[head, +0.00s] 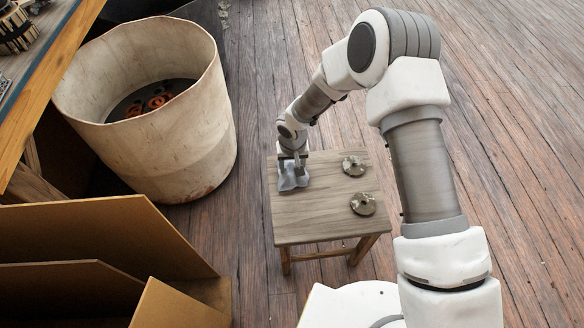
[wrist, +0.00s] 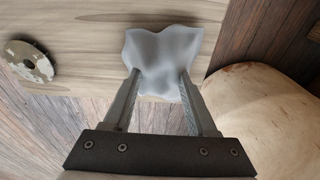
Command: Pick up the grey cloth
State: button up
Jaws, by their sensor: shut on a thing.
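The grey cloth (head: 289,182) is at the left edge of a small wooden stool (head: 318,222) in the head view. In the wrist view the cloth (wrist: 162,58) is a pale, crumpled sheet between and beyond the fingers. My gripper (head: 290,168) points down at it, and in the wrist view my gripper (wrist: 160,78) has both fingertips against the cloth, shut on it. I cannot tell whether the cloth is clear of the stool top.
Two round metal parts lie on the stool's right side, one farther back (head: 354,165) and one nearer (head: 363,204). A large pale drum (head: 190,150) stands left of the stool. An open cardboard box (head: 100,235) is at the lower left.

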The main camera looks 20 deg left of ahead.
aim_at(292, 167)
notch_tip(292, 167, up, 4)
jog(key=shift+f+p, duration=0.2)
jog(key=shift+p, duration=0.45)
jog(key=s+d+r+p, duration=0.2)
jog(key=s+d+r, duration=0.4)
jog(key=s+d, duration=0.1)
jog(key=shift+s+d, duration=0.35)
jog(key=shift+s, duration=0.5)
jog(key=shift+r, duration=0.1)
